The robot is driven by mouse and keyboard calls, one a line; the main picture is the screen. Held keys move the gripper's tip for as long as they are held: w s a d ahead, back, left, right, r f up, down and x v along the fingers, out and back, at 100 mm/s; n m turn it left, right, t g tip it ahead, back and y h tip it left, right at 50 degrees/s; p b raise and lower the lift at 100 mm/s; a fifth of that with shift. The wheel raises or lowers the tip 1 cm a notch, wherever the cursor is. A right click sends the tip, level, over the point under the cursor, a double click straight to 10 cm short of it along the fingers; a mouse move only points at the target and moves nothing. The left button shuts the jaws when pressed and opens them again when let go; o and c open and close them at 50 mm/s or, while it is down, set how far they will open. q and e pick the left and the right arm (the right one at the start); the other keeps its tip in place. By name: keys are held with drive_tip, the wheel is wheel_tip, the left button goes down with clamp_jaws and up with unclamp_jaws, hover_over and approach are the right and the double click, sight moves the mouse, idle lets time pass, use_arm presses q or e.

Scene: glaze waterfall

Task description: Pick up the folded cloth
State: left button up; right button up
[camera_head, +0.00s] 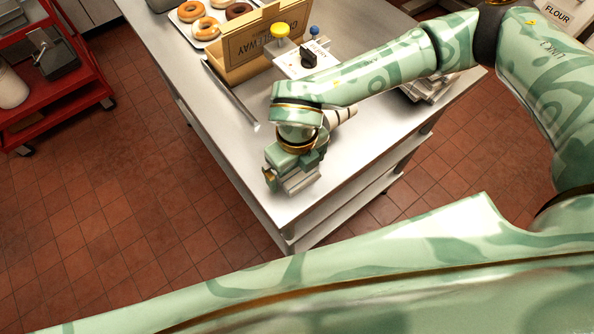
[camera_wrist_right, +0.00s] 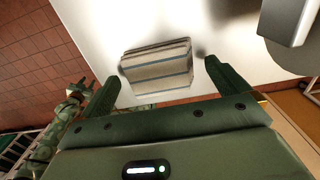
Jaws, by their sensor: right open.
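The folded cloth (camera_wrist_right: 157,68) is a small layered block, beige with dark blue-grey stripes, lying on the steel table top (camera_wrist_right: 85,20) near its edge. In the head view the cloth (camera_head: 302,183) shows partly at the table's near corner, beside and under my right gripper (camera_head: 296,172). In the right wrist view my right gripper (camera_wrist_right: 161,72) is open, its two fingers apart with the cloth ahead of and between them. I cannot tell whether the fingers touch it. My left gripper does not show in the head view.
A thin metal tool (camera_head: 232,95) lies along the left edge. A red cart (camera_head: 50,75) stands at left over tiled floor.

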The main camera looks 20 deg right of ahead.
drive_tip(key=shift+d+f, duration=0.15)
drive_tip(key=shift+f, duration=0.15)
drive_tip(key=c, duration=1)
drive_tip(key=shift+r, duration=0.1)
drive_tip(key=shift+r, duration=0.55)
drive_tip(key=s+a+r, duration=0.2)
drive_tip(key=a+r, duration=0.9)
drive_tip(key=a, duration=0.3)
drive_tip(key=shift+s+r+b, duration=0.15)
drive_tip(key=shift+r+b, duration=0.2)
drive_tip(key=shift+r, duration=0.05)
drive_tip(key=o, duration=0.4)
drive_tip(key=shift+c, duration=1.6)
